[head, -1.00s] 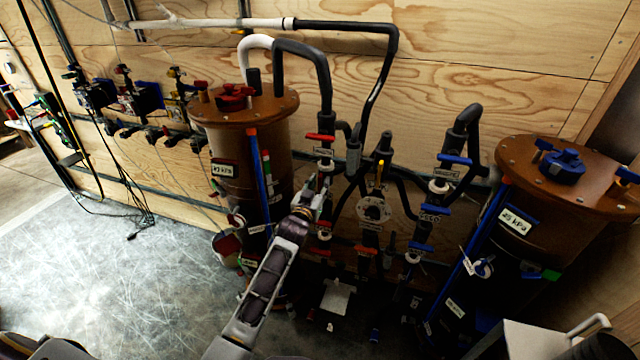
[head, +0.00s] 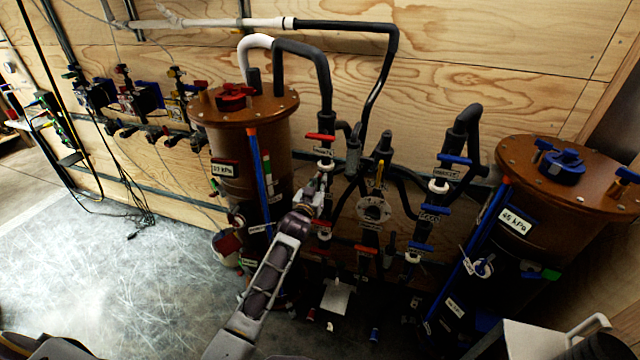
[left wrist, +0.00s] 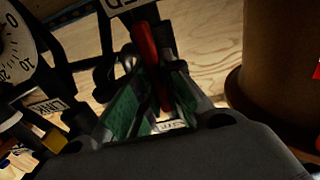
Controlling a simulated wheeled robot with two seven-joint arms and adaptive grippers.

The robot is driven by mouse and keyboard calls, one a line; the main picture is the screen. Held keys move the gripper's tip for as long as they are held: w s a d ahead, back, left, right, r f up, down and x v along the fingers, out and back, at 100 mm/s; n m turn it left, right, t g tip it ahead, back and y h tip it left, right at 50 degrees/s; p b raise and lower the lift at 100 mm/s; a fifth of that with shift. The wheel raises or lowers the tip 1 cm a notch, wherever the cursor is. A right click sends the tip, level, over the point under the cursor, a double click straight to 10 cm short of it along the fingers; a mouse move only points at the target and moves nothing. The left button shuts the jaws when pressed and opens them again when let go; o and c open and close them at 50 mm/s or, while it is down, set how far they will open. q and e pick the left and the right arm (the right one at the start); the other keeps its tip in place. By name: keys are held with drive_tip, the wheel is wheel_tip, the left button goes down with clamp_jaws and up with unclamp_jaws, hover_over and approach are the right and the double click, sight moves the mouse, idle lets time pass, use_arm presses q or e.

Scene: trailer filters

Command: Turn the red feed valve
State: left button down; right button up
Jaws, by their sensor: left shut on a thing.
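A red valve handle (left wrist: 145,42) stands out between my finger pads in the left wrist view. A label with only its last letters in view is beside it. My left gripper (head: 322,184) reaches the piping right of the brown red-topped filter tank, and it also shows in the left wrist view (left wrist: 154,82). Its green-padded fingers are shut on the red handle. In the head view, my gripper and wrist hide most of that handle. Another red handle (head: 320,137) sits higher on the same pipe. My right gripper is not in view.
The red-topped tank (head: 228,140) stands close left of my gripper. A round dial (head: 373,209) and blue-handled valves (head: 435,209) are to the right. A blue-topped tank (head: 540,200) stands farther right. The floor (head: 120,280) at the left is clear.

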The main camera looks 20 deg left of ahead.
use_arm(q)
drive_tip(key=shift+m, duration=0.4)
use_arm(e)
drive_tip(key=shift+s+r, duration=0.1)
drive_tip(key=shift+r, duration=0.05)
use_arm(q)
drive_tip(key=shift+d+m, duration=0.1)
drive_tip(key=shift+m, duration=0.2)
drive_tip(key=shift+d+m+p, duration=0.15)
drive_tip(key=shift+m+p, duration=0.3)
drive_tip(key=shift+m, duration=0.55)
drive_tip(key=shift+d+f+m, duration=0.15)
drive_tip(key=shift+f+m, duration=0.1)
drive_tip(key=shift+m, duration=2.2)
drive_tip(key=shift+d+f+m, duration=0.15)
drive_tip(key=shift+f+m, duration=0.05)
drive_tip(key=shift+m, duration=2.3)
drive_tip(key=shift+d+f+m, duration=0.15)
drive_tip(key=shift+f+m, duration=0.1)
drive_tip(key=shift+m, duration=2.2)
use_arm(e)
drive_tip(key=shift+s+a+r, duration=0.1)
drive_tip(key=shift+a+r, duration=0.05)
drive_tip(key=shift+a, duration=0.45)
